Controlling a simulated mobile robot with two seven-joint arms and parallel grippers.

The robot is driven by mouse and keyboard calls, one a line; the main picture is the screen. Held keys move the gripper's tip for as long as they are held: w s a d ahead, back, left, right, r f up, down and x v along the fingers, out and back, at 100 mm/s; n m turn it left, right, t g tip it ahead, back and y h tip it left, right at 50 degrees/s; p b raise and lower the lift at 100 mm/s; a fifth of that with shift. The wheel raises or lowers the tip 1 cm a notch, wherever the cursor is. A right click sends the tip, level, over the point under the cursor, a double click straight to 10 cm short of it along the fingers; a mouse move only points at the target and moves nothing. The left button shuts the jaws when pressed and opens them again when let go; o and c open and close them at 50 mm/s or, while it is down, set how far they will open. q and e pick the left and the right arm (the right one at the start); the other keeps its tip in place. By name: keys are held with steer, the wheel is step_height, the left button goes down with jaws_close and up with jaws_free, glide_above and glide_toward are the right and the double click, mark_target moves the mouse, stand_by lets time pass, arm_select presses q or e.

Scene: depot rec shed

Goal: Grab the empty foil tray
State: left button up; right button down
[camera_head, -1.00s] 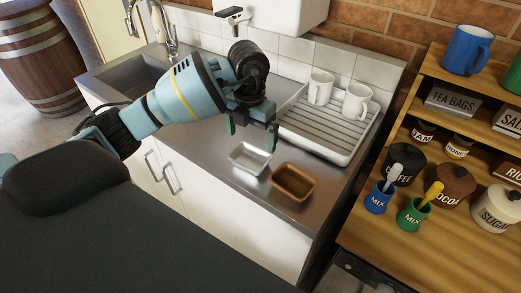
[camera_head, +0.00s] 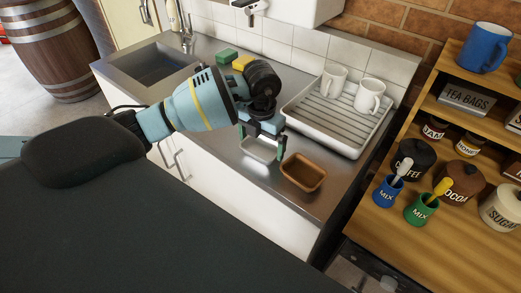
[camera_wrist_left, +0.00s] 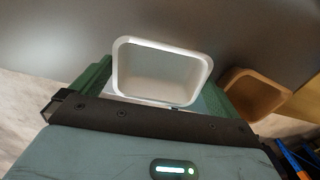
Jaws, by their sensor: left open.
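The empty foil tray (camera_head: 259,153), pale silver with a rounded rim, sits on the steel counter left of a brown tray. My left gripper (camera_head: 261,141) is right at it, pointing down, and partly hides its back side. In the left wrist view the foil tray (camera_wrist_left: 160,72) shows its bare inside. The green fingers of my left gripper (camera_wrist_left: 155,90) stand open on either side of it. I cannot tell whether they touch it. My right gripper is not in view.
The brown tray (camera_head: 303,173) stands close on the right; it also shows in the left wrist view (camera_wrist_left: 254,94). A drying rack (camera_head: 322,141) with two white mugs is behind. Sponges (camera_head: 227,56) lie near the sink (camera_head: 155,66). A wooden shelf (camera_head: 440,235) stands at the right.

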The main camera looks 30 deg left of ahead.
arm_select(q)
steer(key=shift+f, duration=0.65)
steer(key=c, duration=0.7)
steer(key=shift+r, duration=0.15)
steer(key=shift+r, duration=0.6)
step_height(320, 180, up, 2)
steer(key=shift+s+d+r, duration=0.1)
steer(key=shift+s, duration=0.05)
steer(key=s+d+r, duration=0.1)
steer(key=s+d, duration=1)
steer(key=shift+s+r, duration=0.15)
steer(key=shift+s, duration=0.05)
